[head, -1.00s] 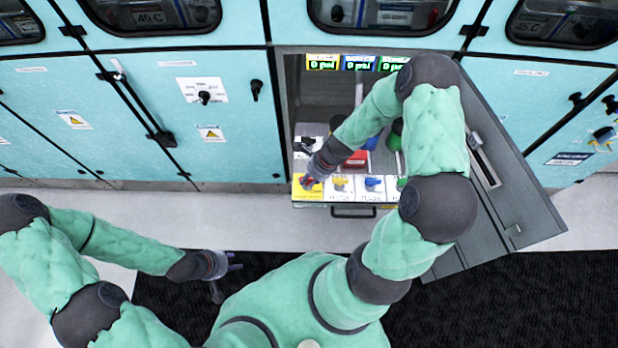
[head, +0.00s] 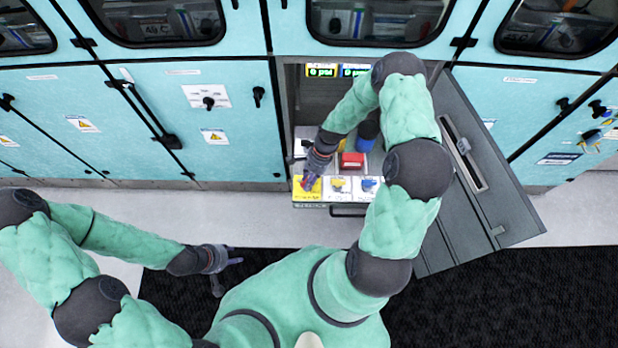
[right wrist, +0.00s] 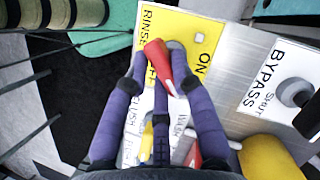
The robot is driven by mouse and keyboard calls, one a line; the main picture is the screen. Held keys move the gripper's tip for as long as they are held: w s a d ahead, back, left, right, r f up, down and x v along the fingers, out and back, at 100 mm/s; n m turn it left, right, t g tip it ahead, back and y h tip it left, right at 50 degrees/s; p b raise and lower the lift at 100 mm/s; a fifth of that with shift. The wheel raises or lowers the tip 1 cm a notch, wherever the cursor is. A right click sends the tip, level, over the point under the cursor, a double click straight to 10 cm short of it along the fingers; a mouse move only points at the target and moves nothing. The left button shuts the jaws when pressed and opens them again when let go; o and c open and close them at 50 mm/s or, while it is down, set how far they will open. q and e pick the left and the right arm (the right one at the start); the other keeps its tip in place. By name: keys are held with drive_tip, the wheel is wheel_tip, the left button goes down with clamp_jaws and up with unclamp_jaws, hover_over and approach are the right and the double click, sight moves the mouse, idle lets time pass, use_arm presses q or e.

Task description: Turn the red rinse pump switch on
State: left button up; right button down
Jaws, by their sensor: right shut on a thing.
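The red rinse pump switch (right wrist: 158,55) sits on a yellow plate (right wrist: 190,32) marked RINSE, OFF and ON in the right wrist view. The plate also shows in the head view (head: 301,193) at the left end of the drawer front. My right gripper (right wrist: 160,62) is shut on the red switch, its purple fingers around the handle. The handle lies slanted between the OFF and ON lettering; its exact setting is unclear. In the head view my right gripper (head: 309,182) partly covers the switch. My left gripper (head: 228,266) is open and empty over the floor.
White plates with a yellow switch (head: 338,184) and a blue switch (head: 369,185) stand right of the yellow plate. A BYPASS plate (right wrist: 278,85) with a grey knob lies nearby. An open grey cabinet door (head: 470,190) stands at the right, close to my right arm.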

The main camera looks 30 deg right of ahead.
drive_tip(key=n+g, duration=0.1)
drive_tip(key=n, duration=0.1)
drive_tip(key=n+b, duration=0.1)
drive_tip(key=n, duration=0.1)
drive_tip(key=shift+w+f+n+g+h, duration=0.1)
drive_tip(key=shift+w+n+g+h, duration=0.05)
drive_tip(key=shift+n+g+h, duration=0.2)
drive_tip(key=n+b, duration=0.1)
drive_tip(key=n, duration=0.1)
drive_tip(key=n+g+h, duration=0.1)
drive_tip(key=n, duration=0.1)
drive_tip(key=shift+w+n+h+b, duration=0.15)
drive_tip(key=shift+n+h+b, duration=0.1)
drive_tip(key=shift+n+b, duration=0.1)
drive_tip(key=c, duration=1)
unclamp_jaws()
drive_tip(key=shift+c, duration=0.2)
drive_tip(key=v, duration=1.2)
drive_tip(key=shift+w, duration=0.2)
drive_tip(key=shift+a+g, duration=0.1)
drive_tip(key=shift+g, duration=0.15)
